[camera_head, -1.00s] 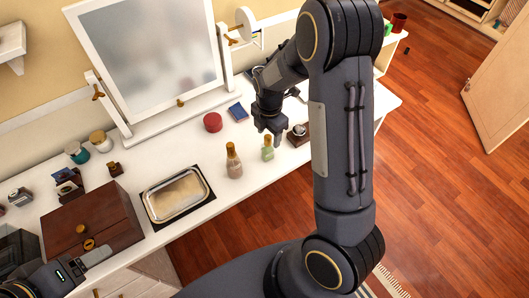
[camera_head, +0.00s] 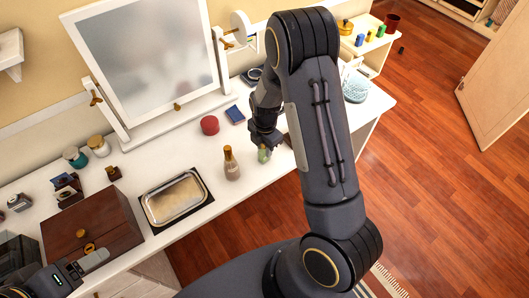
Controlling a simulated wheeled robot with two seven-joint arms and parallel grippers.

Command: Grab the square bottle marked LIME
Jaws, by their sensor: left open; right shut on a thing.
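A small pale-green bottle (camera_head: 263,156) stands on the white dressing table, its top hidden by my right gripper. No label on it is legible at this size. My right gripper (camera_head: 264,147) reaches down from above and is shut on the green bottle. A brown-tinted bottle with a gold cap (camera_head: 231,164) stands to its left, apart from the gripper. My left gripper (camera_head: 93,262) is at the lower left, in front of the brown wooden box, open and apart from the bottles.
A metal tray (camera_head: 148,211) and the brown box (camera_head: 112,219) occupy the table's left part. A red round tin (camera_head: 209,125) and a blue item (camera_head: 235,114) lie behind the bottles. The mirror (camera_head: 150,60) stands at the back. My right arm hides part of the table's right side.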

